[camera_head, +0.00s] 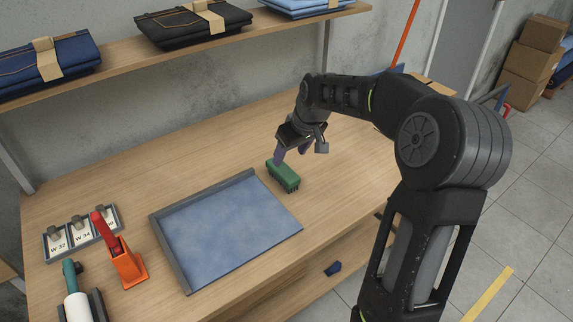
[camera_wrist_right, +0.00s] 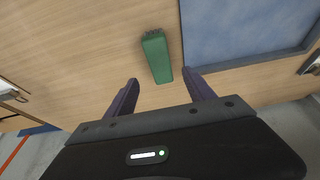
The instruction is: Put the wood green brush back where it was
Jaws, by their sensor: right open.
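The green brush (camera_head: 284,176) lies on the wooden table just right of the blue-surfaced tray, bristles showing along its lower edge. In the right wrist view the brush (camera_wrist_right: 157,57) lies ahead of the fingers, roughly between their lines. My right gripper (camera_head: 292,158) is open, fingers pointing down at the far end of the brush. In the wrist view the right gripper (camera_wrist_right: 160,90) shows its two purple fingers apart with nothing between them. I cannot tell from these views whether a finger touches the brush. My left gripper is not in view.
The grey-framed tray (camera_head: 168,256) fills the middle of the table (camera_head: 130,165). An orange stand with a red handle (camera_head: 126,262), a labelled holder (camera_head: 83,237) and a white roller (camera_head: 77,306) stand at left. A shelf with folded jeans (camera_head: 195,22) hangs above the back.

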